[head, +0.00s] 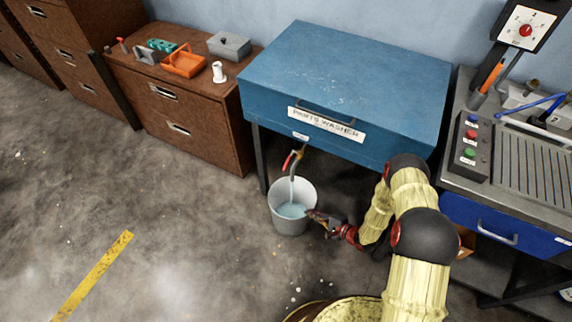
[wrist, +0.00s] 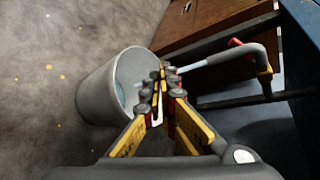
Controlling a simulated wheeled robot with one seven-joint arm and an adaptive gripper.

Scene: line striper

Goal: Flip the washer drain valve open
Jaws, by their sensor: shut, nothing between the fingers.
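The blue parts washer (head: 345,80) stands against the wall, with a drain valve under its front edge. The valve's red lever (head: 287,161) sits beside a grey downturned spout (head: 295,168). A pale stream runs from the spout into a grey bucket (head: 288,226), which holds light blue liquid. My gripper (head: 312,214) is shut and empty at the bucket's right rim, below and right of the valve. In the wrist view, my gripper (wrist: 162,72) overlaps the bucket's (wrist: 95,88) rim, with the red lever (wrist: 236,43) and spout (wrist: 225,54) beyond. I cannot tell whether it touches the bucket.
A brown cabinet (head: 185,135) with an orange tray (head: 183,62) and small parts stands left of the washer. A blue-drawered bench (head: 480,222) stands at right. A washer leg (head: 260,155) is just left of the valve. The floor at left is mostly clear.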

